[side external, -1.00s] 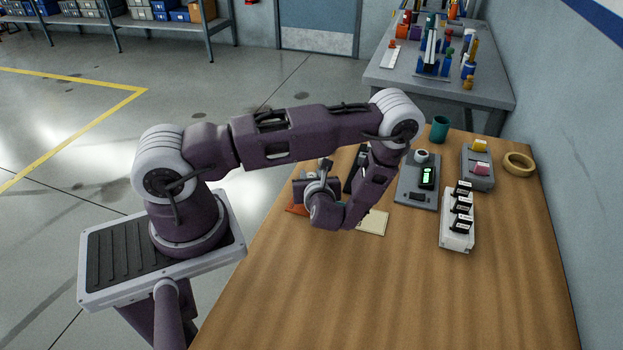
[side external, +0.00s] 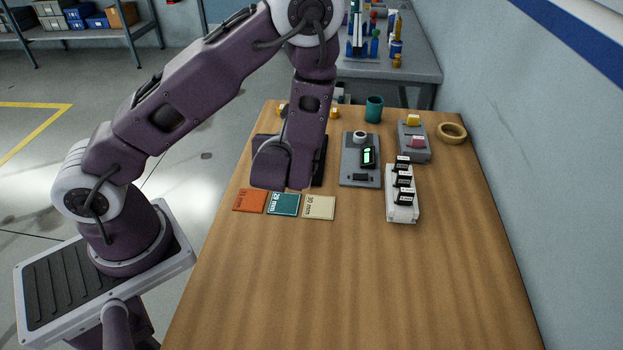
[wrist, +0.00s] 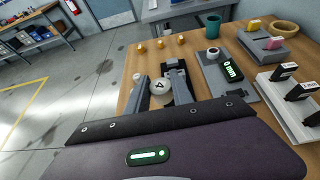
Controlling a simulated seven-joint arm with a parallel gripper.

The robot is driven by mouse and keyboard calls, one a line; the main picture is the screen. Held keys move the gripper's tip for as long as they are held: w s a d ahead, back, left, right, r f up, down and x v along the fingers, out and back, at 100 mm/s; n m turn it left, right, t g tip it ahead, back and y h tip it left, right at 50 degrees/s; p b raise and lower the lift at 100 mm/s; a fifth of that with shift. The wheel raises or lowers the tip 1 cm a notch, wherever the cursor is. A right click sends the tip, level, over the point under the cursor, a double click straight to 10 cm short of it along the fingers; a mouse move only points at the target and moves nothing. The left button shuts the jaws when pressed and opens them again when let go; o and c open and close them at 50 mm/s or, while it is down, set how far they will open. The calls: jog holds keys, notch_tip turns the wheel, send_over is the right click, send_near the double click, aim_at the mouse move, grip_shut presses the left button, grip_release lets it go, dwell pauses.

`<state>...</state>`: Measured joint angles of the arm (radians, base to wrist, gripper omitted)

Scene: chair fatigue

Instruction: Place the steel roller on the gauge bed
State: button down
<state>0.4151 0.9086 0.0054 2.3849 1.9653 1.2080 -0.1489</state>
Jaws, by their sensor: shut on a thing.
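My gripper (wrist: 160,94) shows in the wrist view with its two grey fingers on either side of a pale, round-ended piece, which looks like the steel roller (wrist: 160,86). The fingers are shut on it. A black device (wrist: 176,68) lies just beyond the fingertips. It also shows partly behind my wrist in the side view (side external: 320,165). A grey gauge unit (side external: 349,175) with a lit green display and a round white fitting stands to its right. I cannot tell which of these carries the gauge bed. In the side view my wrist hides the fingers and the roller.
Orange (side external: 250,201), teal (side external: 284,204) and cream (side external: 319,208) size cards lie in front of my wrist. The front table is clear.

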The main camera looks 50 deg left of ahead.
jog(key=w+d+r+m+t+h, duration=0.2)
jog(key=d+r+m+t+h, duration=0.15)
jog(key=d, duration=0.55)
jog(key=m+h, duration=0.9)
jog(key=h, duration=0.1)
send_over(374, 271)
notch_tip(374, 271, down, 8)
notch_tip(374, 271, down, 10)
jog(key=shift+r, duration=0.2)
jog(key=shift+f+t, duration=0.15)
jog(key=shift+t, duration=0.1)
jog(key=shift+f, duration=0.1)
jog(key=c, duration=1.1)
grip_release()
